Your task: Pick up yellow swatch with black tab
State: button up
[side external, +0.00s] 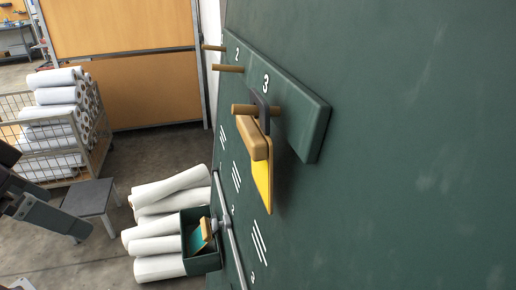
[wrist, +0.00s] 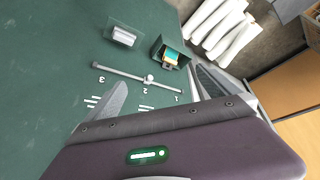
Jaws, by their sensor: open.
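The yellow swatch (side external: 262,180) hangs by a dark loop-shaped tab (side external: 262,107) on the wooden peg marked 3 (side external: 258,110) in the side external view. A tan wooden block (side external: 255,140) sits at its upper end. It hangs clear of the green box below, and I do not see it in the wrist view. My gripper (wrist: 160,80) is open in the wrist view, with nothing between its fingers. In the side external view, what looks like my gripper (side external: 48,215) is at the left edge, well apart from the swatch.
A green box (side external: 200,262) holds a teal piece with a wooden block; it also shows in the wrist view (wrist: 158,47). A grey bar (side external: 230,235) runs along the green panel (side external: 420,180). Two other pegs (side external: 228,69) look empty. White rolls (side external: 158,246) and a stool (side external: 90,197) stand nearby.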

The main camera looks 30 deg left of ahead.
dwell(0.4)
notch_tip(320, 180, up, 16)
jog(key=m+g+h, duration=0.2)
jog(key=m+h, duration=0.1)
jog(key=m, duration=0.6)
send_over(254, 125)
jog(key=s+a, duration=0.2)
jog(key=shift+r, duration=0.2)
jog(key=shift+w+d+f+g, duration=0.1)
jog(key=shift+d+f+g, duration=0.05)
jog(key=shift+d+g, duration=0.2)
jog(key=x, duration=0.6)
jog(key=shift+w+f, duration=0.15)
jog(key=shift+f, duration=0.15)
jog(key=shift+a, duration=0.1)
jog(key=c, duration=1.3)
jog(key=shift+r, duration=0.1)
